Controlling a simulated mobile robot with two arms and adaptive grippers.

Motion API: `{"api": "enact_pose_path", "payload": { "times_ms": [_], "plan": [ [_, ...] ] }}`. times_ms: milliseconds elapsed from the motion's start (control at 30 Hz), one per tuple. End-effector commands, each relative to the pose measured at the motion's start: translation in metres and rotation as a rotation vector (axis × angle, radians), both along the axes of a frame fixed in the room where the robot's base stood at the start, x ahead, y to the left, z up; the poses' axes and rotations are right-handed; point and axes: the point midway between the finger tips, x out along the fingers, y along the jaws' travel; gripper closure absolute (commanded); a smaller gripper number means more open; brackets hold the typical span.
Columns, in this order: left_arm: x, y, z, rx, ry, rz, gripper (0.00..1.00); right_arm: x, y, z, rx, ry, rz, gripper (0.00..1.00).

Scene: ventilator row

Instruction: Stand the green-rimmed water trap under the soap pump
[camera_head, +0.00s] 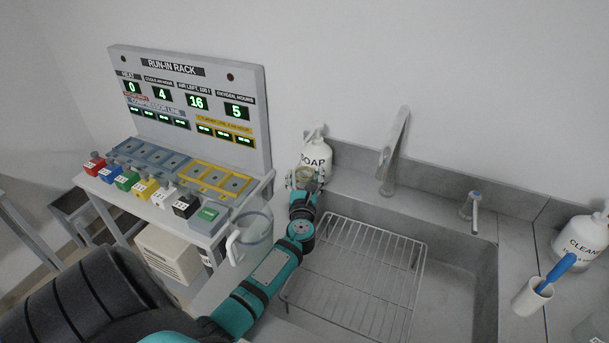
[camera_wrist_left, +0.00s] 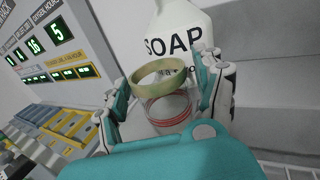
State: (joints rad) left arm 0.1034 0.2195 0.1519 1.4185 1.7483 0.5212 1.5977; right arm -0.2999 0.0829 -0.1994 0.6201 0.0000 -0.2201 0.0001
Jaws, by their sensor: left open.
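The green-rimmed water trap (camera_wrist_left: 168,108) is a clear cup with red rings and an olive-green rim. In the left wrist view it stands roughly upright between the fingers of my left gripper (camera_wrist_left: 164,84), close in front of the soap pump (camera_wrist_left: 180,38). The fingers are open on either side of it; whether they touch it I cannot tell. In the head view my left gripper (camera_head: 305,180) is just in front of the white soap pump (camera_head: 318,156), and the trap is mostly hidden there. The trap's base is hidden by my gripper. My right gripper is not in view.
A grey sink with a wire rack (camera_head: 355,265) lies to the right of my left arm, with a tap (camera_head: 394,155) behind. The run-in rack (camera_head: 190,95) stands left. A clear jug (camera_head: 253,232) sits beside the arm. A cleaner bottle (camera_head: 582,240) is far right.

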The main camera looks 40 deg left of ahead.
Motion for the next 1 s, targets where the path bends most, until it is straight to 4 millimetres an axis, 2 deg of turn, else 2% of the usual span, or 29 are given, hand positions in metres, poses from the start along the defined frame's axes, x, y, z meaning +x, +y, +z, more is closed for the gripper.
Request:
{"api": "enact_pose_path", "payload": {
  "times_ms": [67, 167, 600, 800, 1000],
  "plan": [
    [0.000, 0.000, 0.006, 0.001, 0.000, -0.001, 0.31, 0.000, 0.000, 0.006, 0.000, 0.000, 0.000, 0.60],
    [-0.010, -0.010, 0.001, -0.003, 0.001, -0.002, 0.31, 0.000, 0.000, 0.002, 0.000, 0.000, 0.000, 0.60],
    [-0.078, -0.066, 0.000, -0.002, 0.001, 0.000, 0.31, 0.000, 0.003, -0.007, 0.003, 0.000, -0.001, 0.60],
    [-0.091, -0.076, 0.002, -0.001, -0.001, 0.001, 0.31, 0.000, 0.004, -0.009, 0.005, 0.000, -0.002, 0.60],
    [-0.092, -0.078, 0.003, 0.000, 0.000, 0.000, 0.31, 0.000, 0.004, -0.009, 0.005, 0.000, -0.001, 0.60]
  ]
}}
